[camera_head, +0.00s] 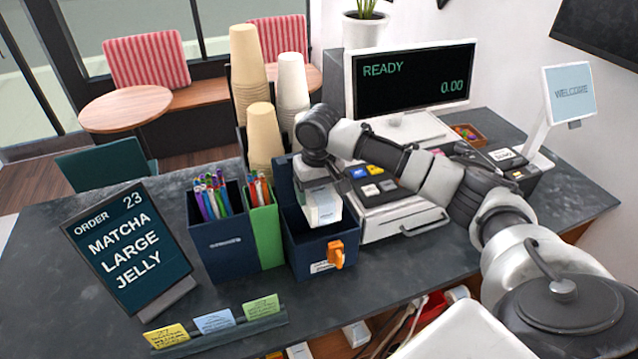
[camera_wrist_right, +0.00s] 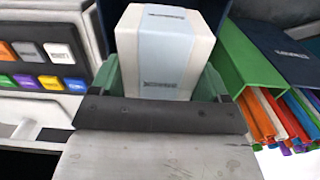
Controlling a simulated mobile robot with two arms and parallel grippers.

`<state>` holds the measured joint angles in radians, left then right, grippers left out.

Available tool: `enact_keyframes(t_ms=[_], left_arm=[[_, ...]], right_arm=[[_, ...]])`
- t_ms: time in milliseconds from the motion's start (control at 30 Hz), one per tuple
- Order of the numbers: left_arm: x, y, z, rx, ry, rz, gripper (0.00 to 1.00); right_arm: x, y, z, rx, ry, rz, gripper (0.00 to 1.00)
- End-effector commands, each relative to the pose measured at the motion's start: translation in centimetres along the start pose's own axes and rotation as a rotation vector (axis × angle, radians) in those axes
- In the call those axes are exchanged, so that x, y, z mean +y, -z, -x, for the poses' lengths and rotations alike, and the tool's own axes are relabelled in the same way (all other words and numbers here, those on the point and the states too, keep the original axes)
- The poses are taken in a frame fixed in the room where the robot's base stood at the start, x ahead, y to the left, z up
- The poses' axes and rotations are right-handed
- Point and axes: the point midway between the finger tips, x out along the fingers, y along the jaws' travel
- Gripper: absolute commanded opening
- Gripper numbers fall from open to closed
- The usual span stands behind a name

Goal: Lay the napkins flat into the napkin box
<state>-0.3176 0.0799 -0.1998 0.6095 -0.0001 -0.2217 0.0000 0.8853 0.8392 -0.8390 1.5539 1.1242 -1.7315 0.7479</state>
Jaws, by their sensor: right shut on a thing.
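The napkins are a white block with a pale blue paper band (camera_head: 323,208), also seen close up in the right wrist view (camera_wrist_right: 170,45). My right gripper (camera_head: 318,184) reaches down from above and is shut on the napkin block, one finger on each side of it. The block is upright in the opening of the dark blue napkin box (camera_head: 303,252), its lower end hidden behind the front wall. I cannot tell whether it touches the box floor. An orange clip-like piece hangs on the box front. My left gripper is not in view.
The green straw bin (camera_head: 267,235) and blue straw bin (camera_head: 220,245) stand just left of the box. The cash register (camera_head: 385,205) is close on its right. Cup stacks (camera_head: 263,140) stand behind. Front-left counter holds an order sign (camera_head: 128,245) and note cards (camera_head: 213,321).

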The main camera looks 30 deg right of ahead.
Motion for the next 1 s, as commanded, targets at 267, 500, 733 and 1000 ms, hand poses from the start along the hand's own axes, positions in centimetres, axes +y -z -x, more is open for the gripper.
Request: enact_keyframes(t_ms=[267, 500, 733, 1000], left_arm=[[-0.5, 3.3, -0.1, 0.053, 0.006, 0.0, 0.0], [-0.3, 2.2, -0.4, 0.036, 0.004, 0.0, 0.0], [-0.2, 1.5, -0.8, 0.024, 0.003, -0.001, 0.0], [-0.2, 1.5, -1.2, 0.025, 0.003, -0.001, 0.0]], right_arm=[[-0.1, 0.0, -2.4, -0.001, 0.001, 0.0, 0.5], [0.0, 0.0, -4.3, -0.001, 0.001, -0.001, 0.5], [0.0, 0.0, -6.1, -0.001, 0.001, 0.0, 0.5], [0.0, 0.0, -8.3, -0.001, 0.001, -0.001, 0.5]])
